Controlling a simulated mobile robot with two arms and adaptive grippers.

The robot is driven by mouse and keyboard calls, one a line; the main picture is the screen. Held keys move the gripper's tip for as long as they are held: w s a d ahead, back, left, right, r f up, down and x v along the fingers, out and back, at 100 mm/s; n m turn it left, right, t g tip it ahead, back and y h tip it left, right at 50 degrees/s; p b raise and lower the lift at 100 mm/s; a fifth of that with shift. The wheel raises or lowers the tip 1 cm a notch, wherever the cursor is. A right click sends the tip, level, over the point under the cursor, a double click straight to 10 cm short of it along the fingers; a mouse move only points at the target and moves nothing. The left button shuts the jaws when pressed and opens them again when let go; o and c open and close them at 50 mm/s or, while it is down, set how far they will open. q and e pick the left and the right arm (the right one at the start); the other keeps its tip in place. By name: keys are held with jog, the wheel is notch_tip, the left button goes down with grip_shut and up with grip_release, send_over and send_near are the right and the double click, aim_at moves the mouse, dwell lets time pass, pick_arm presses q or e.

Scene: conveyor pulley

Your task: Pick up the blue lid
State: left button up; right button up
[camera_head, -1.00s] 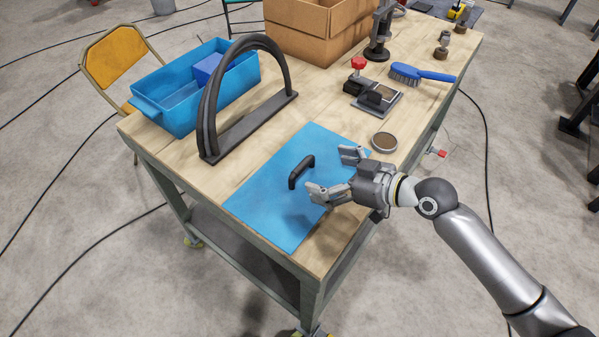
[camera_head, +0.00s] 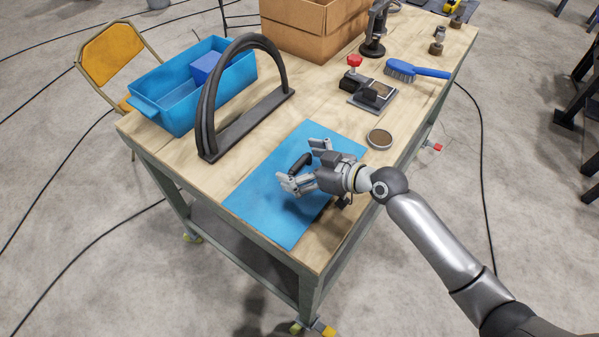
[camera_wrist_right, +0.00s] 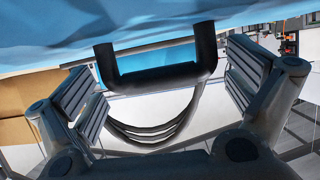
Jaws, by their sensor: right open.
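The flat blue lid (camera_head: 265,202) lies on the wooden table, near its front end. Its black handle (camera_head: 299,165) stands up from the middle of the lid. My right gripper (camera_head: 304,164) is open, with its fingers at either side of the handle. In the right wrist view the black handle (camera_wrist_right: 155,66) shows between the two spread fingers (camera_wrist_right: 158,85), apart from both pads, and the lid (camera_wrist_right: 150,25) fills the top. My left gripper is not in view.
A blue bin (camera_head: 180,103) with a blue block stands at the back left of the table (camera_head: 215,182). A black arched part (camera_head: 262,125) stands beside the lid. A round tin (camera_head: 379,138), a clamp device (camera_head: 367,91) and a blue brush (camera_head: 415,71) lie to the right. A cardboard box (camera_head: 305,38) is behind.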

jog(key=c, duration=0.9)
jog(key=shift+o, duration=0.2)
jog(key=shift+r, duration=0.1)
